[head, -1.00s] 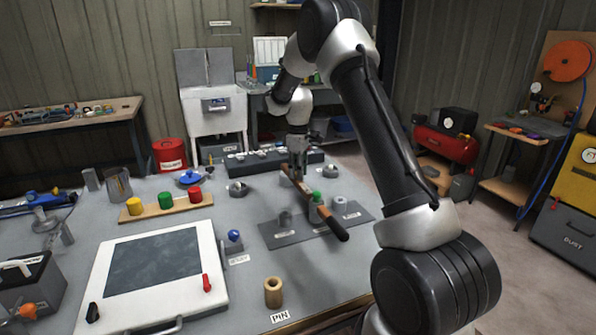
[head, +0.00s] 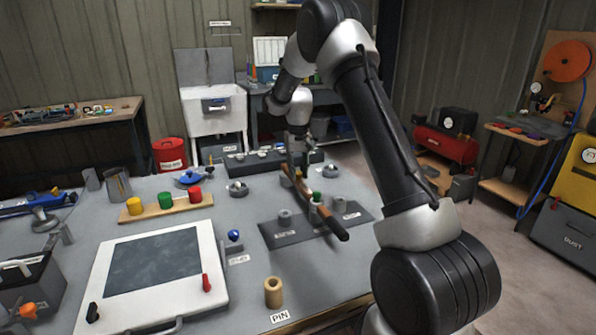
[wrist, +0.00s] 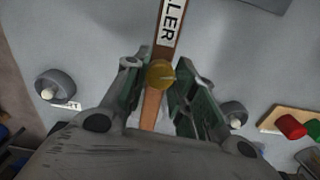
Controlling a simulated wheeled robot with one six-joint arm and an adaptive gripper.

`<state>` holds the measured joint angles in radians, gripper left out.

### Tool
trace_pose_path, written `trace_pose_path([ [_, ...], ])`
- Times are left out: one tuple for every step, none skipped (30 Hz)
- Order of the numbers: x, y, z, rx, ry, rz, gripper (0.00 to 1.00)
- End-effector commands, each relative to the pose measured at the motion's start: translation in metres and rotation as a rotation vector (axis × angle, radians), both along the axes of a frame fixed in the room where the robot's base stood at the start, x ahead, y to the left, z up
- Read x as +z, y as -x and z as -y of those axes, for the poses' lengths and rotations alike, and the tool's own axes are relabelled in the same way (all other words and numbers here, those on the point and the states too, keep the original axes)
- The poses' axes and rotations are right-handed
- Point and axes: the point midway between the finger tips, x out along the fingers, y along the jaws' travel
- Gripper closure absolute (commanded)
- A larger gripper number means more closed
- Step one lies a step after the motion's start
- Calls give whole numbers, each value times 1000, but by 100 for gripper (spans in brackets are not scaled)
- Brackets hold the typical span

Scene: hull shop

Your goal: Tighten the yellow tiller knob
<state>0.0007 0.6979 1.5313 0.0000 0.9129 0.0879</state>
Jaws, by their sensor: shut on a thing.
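The round yellow knob (wrist: 160,75) sits on top of the bar, between my fingers. My gripper (head: 296,172) points down over the far part of the tiller and is shut on the knob; its fingers show on both sides in the wrist view (wrist: 155,73). In the head view the knob is hidden.
A wooden strip (head: 165,208) with yellow, green and red knobs lies to the left. A grey ring (head: 238,188) is left of my gripper. A dark block (head: 262,160) lies behind. A white hatch panel (head: 215,255) fills the front left.

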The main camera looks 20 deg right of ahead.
Motion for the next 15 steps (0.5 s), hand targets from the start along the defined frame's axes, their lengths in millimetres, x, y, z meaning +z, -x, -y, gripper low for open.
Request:
trace_pose_path([
  [1, -1, 0, -35, 0, 2, 97],
  [1, -1, 0, -59, 0, 2, 97],
  [1, -1, 0, -89, 0, 2, 97],
  [1, -1, 0, -110, 0, 2, 97],
  [1, -1, 0, -130, 0, 2, 97],
  [1, -1, 0, -156, 0, 2, 97],
  [1, -1, 0, -174, 0, 2, 97],
  [1, -1, 0, -190, 0, 2, 97],
  [1, -1, 0, -212, 0, 2, 97],
  [1, -1, 0, -225, 0, 2, 97],
  [1, -1, 0, -240, 0, 2, 97],
  [1, -1, 0, -254, 0, 2, 97],
  [1, -1, 0, -266, 0, 2, 97],
  [1, -1, 0, -275, 0, 2, 97],
  [1, -1, 0, -286, 0, 3, 97],
])
